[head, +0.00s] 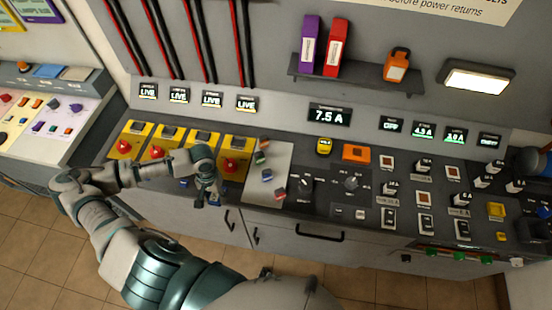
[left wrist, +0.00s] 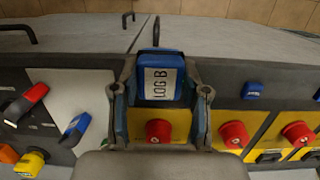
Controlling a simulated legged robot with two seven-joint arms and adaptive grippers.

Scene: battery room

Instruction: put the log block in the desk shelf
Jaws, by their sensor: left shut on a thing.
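The log block (left wrist: 160,80) is blue with a white label reading LOG B. It shows in the left wrist view between the two fingers of my left gripper (left wrist: 160,100), which is shut on it. In the head view my left gripper (head: 207,194) is at the front edge of the console, by the yellow panels; the block is hard to make out there. The desk shelf (head: 350,88) is a dark ledge on the back wall. It bears a purple binder (head: 309,43), a red binder (head: 336,46) and an orange lock-like object (head: 397,66). My right gripper is not in view.
Yellow panels with red knobs (head: 157,151) line the console's left part. Switches and a dial (head: 352,184) fill the right. A lamp (head: 477,79) is right of the shelf. The shelf's middle is clear.

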